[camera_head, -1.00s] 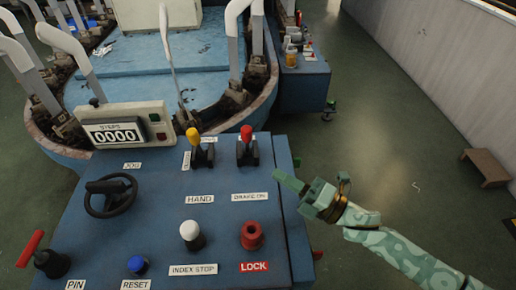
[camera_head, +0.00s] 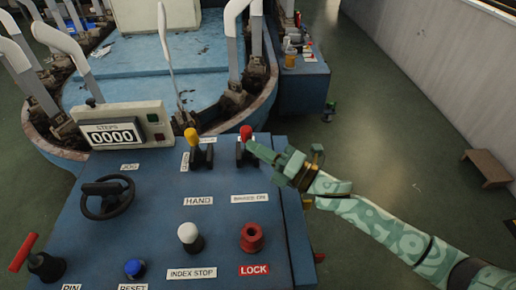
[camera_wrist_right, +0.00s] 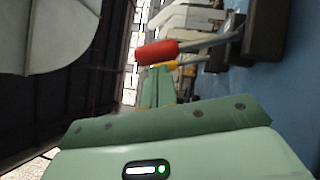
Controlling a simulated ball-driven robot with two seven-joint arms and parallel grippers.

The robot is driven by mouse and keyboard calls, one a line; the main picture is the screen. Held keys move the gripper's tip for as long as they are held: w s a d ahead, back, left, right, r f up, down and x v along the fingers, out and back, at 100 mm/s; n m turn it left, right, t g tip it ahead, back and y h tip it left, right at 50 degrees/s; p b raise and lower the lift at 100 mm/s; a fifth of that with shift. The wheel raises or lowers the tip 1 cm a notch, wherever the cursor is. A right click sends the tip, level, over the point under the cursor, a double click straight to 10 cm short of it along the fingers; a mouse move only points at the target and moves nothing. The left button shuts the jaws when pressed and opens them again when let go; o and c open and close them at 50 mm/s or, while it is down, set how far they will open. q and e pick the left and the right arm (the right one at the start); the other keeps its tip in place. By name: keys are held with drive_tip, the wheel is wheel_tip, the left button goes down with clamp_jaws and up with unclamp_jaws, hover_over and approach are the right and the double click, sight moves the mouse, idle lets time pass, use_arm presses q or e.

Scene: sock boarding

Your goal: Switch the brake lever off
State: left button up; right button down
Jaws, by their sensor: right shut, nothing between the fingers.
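The brake lever is the red-knobbed lever (camera_head: 246,132) on the blue control panel (camera_head: 160,225), above a label that seems to read "BRAKE ON". It stands upright in its black base. My right gripper (camera_head: 252,147) is shut and empty, with its fingertips right beside the lever just below the red knob. Whether they touch cannot be told. In the right wrist view the red knob (camera_wrist_right: 157,51) is close to the tips of the green fingers (camera_wrist_right: 158,88). My left gripper is not in view.
A yellow-knobbed lever (camera_head: 191,137) stands just left of the brake lever. The panel also holds a black handwheel (camera_head: 107,197), a white knob (camera_head: 188,233), a red lock knob (camera_head: 252,237) and a counter box (camera_head: 122,130).

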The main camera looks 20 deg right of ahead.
use_arm(q)
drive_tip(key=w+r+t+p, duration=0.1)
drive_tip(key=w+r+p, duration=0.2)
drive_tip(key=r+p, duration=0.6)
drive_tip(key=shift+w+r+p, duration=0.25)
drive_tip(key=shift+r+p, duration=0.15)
drive_tip(key=shift+p, duration=0.3)
use_arm(e)
drive_tip(key=w+d+r+m+g+h, duration=0.1)
drive_tip(key=w+r+m+g+h, duration=0.1)
drive_tip(key=w+m, duration=0.3)
drive_tip(key=w, duration=0.3)
drive_tip(key=shift+d+r+h, duration=0.3)
drive_tip(key=shift+d+r, duration=0.05)
drive_tip(key=shift+r, duration=0.05)
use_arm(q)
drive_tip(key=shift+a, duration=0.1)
use_arm(e)
drive_tip(key=shift+r, duration=0.1)
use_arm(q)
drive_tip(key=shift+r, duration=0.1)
use_arm(e)
drive_tip(key=shift+d, duration=0.1)
